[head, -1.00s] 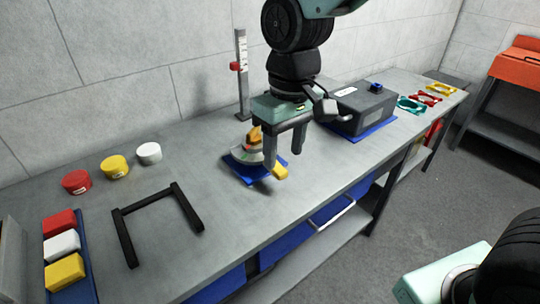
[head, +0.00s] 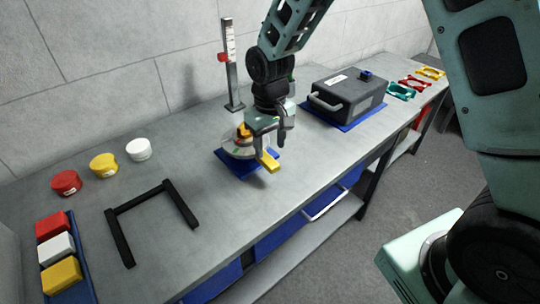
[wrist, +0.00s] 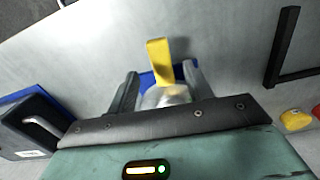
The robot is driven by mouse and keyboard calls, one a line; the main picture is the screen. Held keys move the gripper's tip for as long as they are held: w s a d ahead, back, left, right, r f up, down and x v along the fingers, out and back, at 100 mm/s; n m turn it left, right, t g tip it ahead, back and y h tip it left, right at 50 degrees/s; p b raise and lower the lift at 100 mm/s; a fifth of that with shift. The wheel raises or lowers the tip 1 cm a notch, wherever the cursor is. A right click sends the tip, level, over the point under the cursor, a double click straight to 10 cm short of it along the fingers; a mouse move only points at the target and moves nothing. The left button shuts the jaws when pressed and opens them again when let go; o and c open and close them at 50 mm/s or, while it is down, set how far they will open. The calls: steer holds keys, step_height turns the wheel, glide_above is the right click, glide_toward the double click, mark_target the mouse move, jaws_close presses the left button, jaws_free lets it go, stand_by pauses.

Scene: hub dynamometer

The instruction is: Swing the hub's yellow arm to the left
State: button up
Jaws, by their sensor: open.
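The hub (head: 239,147) is a round pale unit with an orange top, on a blue base (head: 228,160) near the middle of the bench. Its yellow arm (head: 268,162) points toward the bench's front edge. My gripper (head: 269,148) is open over the hub's front side, with its fingers pointing down around the yellow arm. In the wrist view the yellow arm (wrist: 159,58) lies between my two fingers (wrist: 161,72), with a gap on each side. The hub body is partly hidden behind my gripper in both views.
A grey case (head: 345,96) with a handle sits right of the hub. A post with a scale (head: 229,60) stands behind it. A black frame (head: 118,238) and red, yellow and white pucks (head: 138,149) lie left.

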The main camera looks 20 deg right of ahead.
mark_target(270, 161)
steer(key=shift+f, duration=2.45)
jaws_close()
